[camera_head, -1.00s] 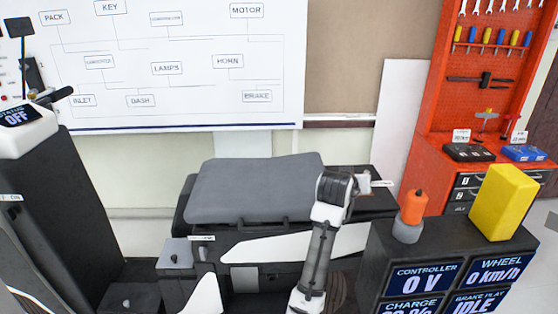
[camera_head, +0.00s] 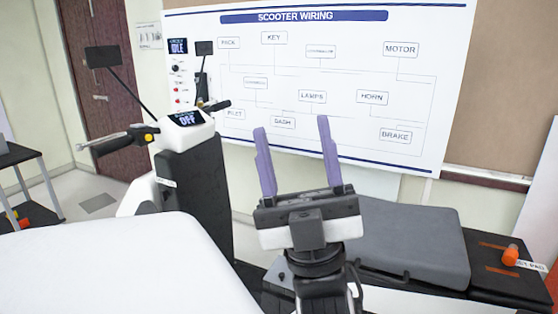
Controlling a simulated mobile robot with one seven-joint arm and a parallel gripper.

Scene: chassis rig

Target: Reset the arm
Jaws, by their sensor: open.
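My gripper (camera_head: 292,130) is raised in the middle of the head view, pointing up. Its two purple fingers are spread wide apart with nothing between them. Behind the fingers is the wiring board. My arm comes up from the bottom edge, in front of the scooter's grey seat (camera_head: 410,240). The lower arm links are mostly out of view.
The scooter's dash (camera_head: 187,119) reads OFF, with handlebars and mirrors at left. A white panel (camera_head: 100,270) fills the lower left. An orange-capped object (camera_head: 511,254) sits at right beside a label. The SCOOTER WIRING board (camera_head: 420,95) hangs on the wall behind.

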